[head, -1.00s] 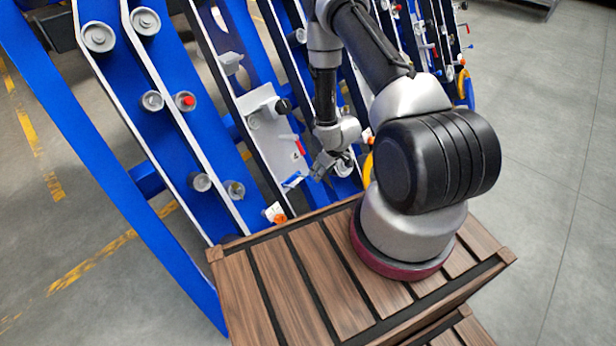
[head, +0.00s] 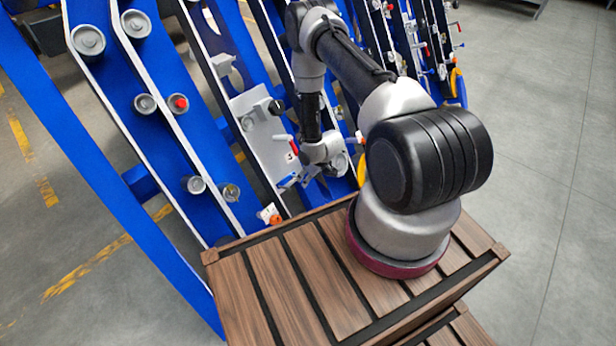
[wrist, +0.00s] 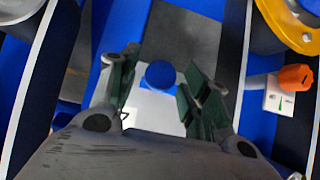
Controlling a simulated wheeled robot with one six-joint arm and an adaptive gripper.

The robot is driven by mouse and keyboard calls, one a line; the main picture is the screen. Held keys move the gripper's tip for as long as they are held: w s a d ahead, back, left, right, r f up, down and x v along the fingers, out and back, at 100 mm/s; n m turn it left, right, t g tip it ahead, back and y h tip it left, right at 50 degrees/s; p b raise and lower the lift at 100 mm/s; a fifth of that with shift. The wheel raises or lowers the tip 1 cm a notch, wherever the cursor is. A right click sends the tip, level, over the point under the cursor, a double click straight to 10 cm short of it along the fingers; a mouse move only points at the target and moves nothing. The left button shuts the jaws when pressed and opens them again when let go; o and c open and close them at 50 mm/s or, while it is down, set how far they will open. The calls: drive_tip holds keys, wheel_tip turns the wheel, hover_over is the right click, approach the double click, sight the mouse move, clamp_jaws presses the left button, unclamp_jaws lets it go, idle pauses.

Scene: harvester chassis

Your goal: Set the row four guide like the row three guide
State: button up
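A white guide plate (head: 262,135) on the sloping blue frame carries a red handle (head: 293,146) and a blue handle (head: 287,181). My gripper (head: 308,174) is beside the blue handle in the head view. In the wrist view my gripper (wrist: 160,85) is open, one finger on each side of a round blue knob (wrist: 160,74). Gaps show between the knob and both fingers. I cannot tell its depth between them. An orange knob (wrist: 296,77) sits by a white tag with a green mark at the right. Row numbers are not readable.
Another orange-tipped part (head: 270,214) is low on the frame, near the slatted wooden platform (head: 268,285) under my arm. A yellow ring (wrist: 288,24) is at the wrist view's upper right. Several other rows with knobs stand on both sides. Grey floor is clear at right.

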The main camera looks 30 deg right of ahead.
clamp_jaws()
drive_tip(key=shift+s+a, duration=0.2)
drive_tip(key=shift+a, duration=0.35)
drive_tip(key=shift+o, duration=1.2)
unclamp_jaws()
drive_tip(key=shift+d+r, duration=0.1)
drive_tip(key=v, duration=1.1)
drive_tip(key=shift+s+r, duration=0.2)
drive_tip(key=shift+r, duration=0.2)
